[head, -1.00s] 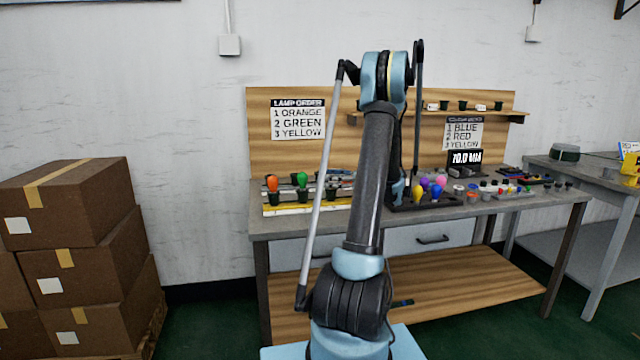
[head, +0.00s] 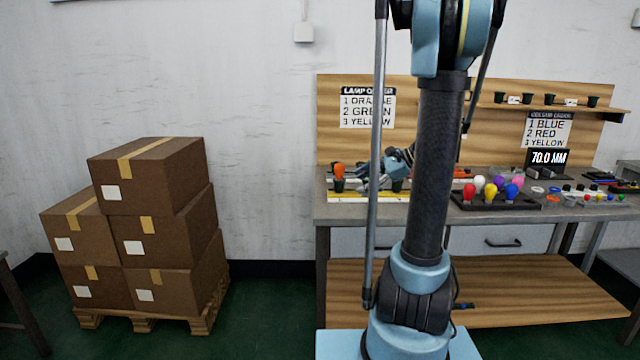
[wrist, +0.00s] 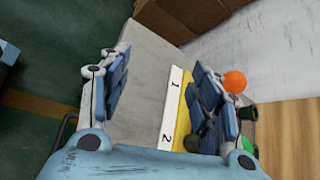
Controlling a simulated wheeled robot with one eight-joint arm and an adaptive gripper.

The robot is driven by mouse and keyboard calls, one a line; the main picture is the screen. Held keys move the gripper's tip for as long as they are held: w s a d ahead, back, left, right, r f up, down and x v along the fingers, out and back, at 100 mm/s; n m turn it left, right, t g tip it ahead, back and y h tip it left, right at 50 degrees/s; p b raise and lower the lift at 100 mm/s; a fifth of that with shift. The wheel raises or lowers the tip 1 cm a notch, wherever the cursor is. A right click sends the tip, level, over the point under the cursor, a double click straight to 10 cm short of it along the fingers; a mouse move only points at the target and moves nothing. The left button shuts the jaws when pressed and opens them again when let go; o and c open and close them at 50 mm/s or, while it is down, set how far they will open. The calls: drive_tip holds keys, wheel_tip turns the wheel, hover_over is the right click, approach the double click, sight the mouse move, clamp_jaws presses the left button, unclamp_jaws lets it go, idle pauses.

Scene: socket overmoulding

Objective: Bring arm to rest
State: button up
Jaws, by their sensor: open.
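My gripper (wrist: 163,92) is open, with nothing between its two blue fingers. In the head view the gripper (head: 399,163) is partly behind my arm, above the left part of the workbench (head: 335,212). Below it is the white and yellow strip (wrist: 172,105), marked 1 and 2 in the wrist view. An orange lamp (head: 338,171) stands upright in a black holder left of the gripper. It also shows beyond the right finger in the wrist view (wrist: 234,82). A green lamp (wrist: 248,146) is partly hidden there. I cannot tell whether a finger touches anything.
A dark tray (head: 468,206) with several coloured bulbs stands right of my arm. Small rings and parts lie farther right. A back panel (head: 420,100) carries order signs and a shelf (head: 550,107). Stacked cartons (head: 150,190) stand on a pallet at left, with open floor between.

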drive_tip(key=s+d+f+n+h, duration=0.1)
drive_tip(key=s+f+n+h, duration=0.2)
drive_tip(key=s, duration=0.6)
drive_tip(key=s+d+f+n+h, duration=0.1)
drive_tip(key=s+f+n+h, duration=0.3)
drive_tip(key=s+n, duration=0.3)
drive_tip(key=s+d+f+n+g+h, duration=0.1)
drive_tip(key=s+f+n, duration=0.4)
drive_tip(key=s, duration=0.6)
drive_tip(key=d+h, duration=0.1)
drive_tip(key=h, duration=0.1)
drive_tip(key=shift+f+h, duration=0.3)
drive_tip(key=shift+h, duration=0.1)
drive_tip(key=shift+s, duration=0.1)
drive_tip(key=shift+w+f, duration=0.2)
drive_tip(key=shift+w, duration=0.25)
